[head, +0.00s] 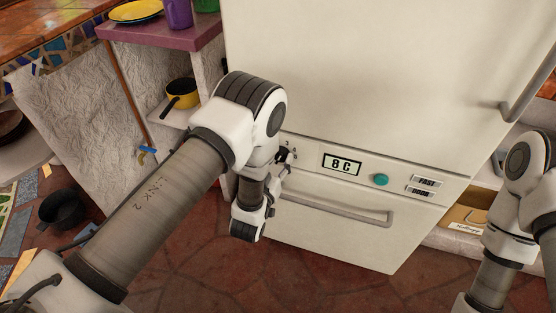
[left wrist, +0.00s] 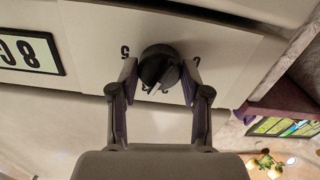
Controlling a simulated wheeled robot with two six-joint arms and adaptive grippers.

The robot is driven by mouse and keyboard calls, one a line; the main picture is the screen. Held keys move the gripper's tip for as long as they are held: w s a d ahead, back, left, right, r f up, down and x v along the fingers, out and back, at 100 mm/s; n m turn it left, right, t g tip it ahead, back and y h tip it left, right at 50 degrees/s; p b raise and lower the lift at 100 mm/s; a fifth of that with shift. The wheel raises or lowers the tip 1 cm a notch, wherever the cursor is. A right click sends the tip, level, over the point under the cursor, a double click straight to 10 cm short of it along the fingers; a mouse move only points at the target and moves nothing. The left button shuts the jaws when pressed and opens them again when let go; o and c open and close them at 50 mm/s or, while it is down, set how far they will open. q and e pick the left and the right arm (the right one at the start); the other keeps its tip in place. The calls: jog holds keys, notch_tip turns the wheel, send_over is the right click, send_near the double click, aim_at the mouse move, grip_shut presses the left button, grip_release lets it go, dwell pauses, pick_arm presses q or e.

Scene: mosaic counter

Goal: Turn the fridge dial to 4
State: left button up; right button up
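The white fridge (head: 380,75) has a control strip with a display (head: 342,164) reading "8 C". The dark round dial (left wrist: 157,66) sits left of this display in the head view, mostly hidden by my left arm. The left wrist view is upside down and shows the dial with a pointed ridge and printed numbers around it, including a 5; other numbers are partly covered. My left gripper (left wrist: 159,78) is open, with one finger on each side of the dial. I cannot tell whether either finger touches it. My right arm shows at the right, but its gripper is not in view.
A teal button (head: 381,179) and two small labelled panels are right of the display. A drawer handle (head: 335,210) runs below the strip, and a door handle (head: 529,95) is at upper right. A shelf with a yellow pan (head: 182,94) stands left of the fridge.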

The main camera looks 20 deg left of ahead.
pick_arm(q)
jog(key=shift+c, duration=0.3)
jog(key=m, duration=0.3)
jog(key=shift+m+b, duration=0.35)
jog(key=shift+m, duration=2.05)
jog(key=o, duration=1.1)
jog(key=shift+o, duration=0.2)
